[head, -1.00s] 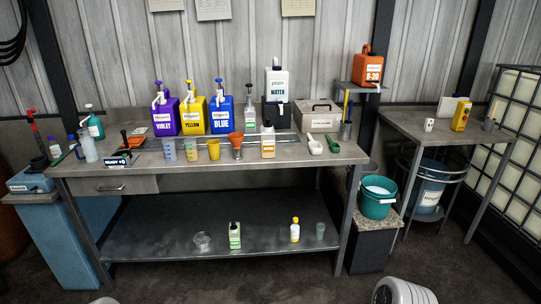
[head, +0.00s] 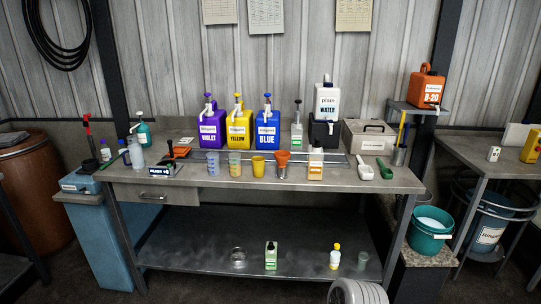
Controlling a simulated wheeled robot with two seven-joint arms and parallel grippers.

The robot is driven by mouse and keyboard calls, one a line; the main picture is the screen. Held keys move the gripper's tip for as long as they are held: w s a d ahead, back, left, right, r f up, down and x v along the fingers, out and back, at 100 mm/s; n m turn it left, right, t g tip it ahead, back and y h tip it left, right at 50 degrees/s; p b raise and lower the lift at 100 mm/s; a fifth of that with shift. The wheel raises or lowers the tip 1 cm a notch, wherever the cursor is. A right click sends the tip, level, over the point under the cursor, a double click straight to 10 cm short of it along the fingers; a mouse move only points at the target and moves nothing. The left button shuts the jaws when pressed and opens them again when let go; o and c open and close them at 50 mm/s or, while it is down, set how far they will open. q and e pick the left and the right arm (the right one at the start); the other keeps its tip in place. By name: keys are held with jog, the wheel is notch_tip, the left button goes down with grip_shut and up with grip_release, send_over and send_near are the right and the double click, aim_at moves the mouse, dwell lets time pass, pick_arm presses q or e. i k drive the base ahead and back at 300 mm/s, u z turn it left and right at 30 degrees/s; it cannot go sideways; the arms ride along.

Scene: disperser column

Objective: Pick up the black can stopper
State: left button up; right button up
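I cannot pick out a separate black can stopper for certain; any small dark cap is too small to tell. The cans in the head view are the violet (head: 208,129), yellow (head: 240,128) and blue (head: 267,128) pump cans at the back of the workbench. A white water can (head: 327,100) sits on a black stand (head: 323,134). An orange can (head: 426,90) stands on a raised shelf at the right; its top looks dark, but details are unclear.
The workbench (head: 335,183) holds cups, bottles, a scoop (head: 366,173) and a grey case (head: 369,135). Its lower shelf (head: 200,262) holds bottles. A teal bucket (head: 428,232) stands right, a brown barrel (head: 35,190) left. Floor shows in front.

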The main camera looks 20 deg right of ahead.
aim_at(316, 144)
jog(key=u, duration=0.05)
jog(key=i, duration=0.7)
jog(key=z, duration=0.75)
jog(key=i, duration=0.45)
jog(key=z, duration=0.85)
jog(key=i, duration=0.45)
jog(key=z, duration=0.1)
